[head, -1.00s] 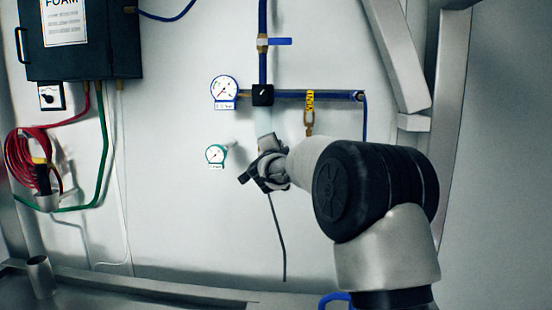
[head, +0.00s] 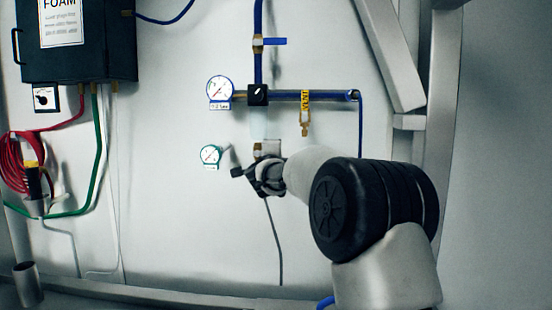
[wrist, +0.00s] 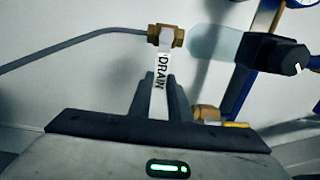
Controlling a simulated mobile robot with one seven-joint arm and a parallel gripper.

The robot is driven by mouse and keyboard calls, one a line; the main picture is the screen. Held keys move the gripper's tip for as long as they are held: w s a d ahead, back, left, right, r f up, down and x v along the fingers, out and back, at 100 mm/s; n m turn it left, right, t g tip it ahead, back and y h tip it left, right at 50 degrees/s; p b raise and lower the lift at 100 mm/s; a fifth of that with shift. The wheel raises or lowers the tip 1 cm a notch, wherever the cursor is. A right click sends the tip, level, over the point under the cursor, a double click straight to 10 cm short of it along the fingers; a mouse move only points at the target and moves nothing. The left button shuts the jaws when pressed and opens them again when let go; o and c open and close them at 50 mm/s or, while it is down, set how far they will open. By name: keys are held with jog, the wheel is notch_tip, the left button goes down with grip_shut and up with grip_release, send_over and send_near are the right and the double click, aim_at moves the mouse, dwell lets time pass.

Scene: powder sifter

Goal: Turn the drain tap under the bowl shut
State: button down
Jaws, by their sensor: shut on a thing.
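The drain tap (wrist: 166,36) is a small brass valve at the end of the clear bowl (wrist: 215,44), which hangs under the black regulator body (wrist: 275,54). Its white lever (wrist: 161,75), marked DRAIN, points down in the wrist view, across the line from bowl to hose. My gripper (wrist: 158,95) is shut on the lever, with its dark fingers on either side of it. In the head view the bowl (head: 258,124) shows pale above my gripper (head: 256,175). My gripper hides most of the tap and lever there.
A grey drain hose (head: 277,240) hangs below the tap. Two gauges, blue-rimmed (head: 219,89) and green-rimmed (head: 211,155), are close on the left. A blue pipe (head: 320,96) with a yellow-tagged brass fitting (head: 305,112) runs right. Metal beams (head: 393,60) stand farther right.

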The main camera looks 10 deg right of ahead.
jog(key=c, duration=1.6)
grip_release()
jog(key=shift+c, duration=0.2)
jog(key=v, duration=1.7)
jog(key=shift+s, duration=0.2)
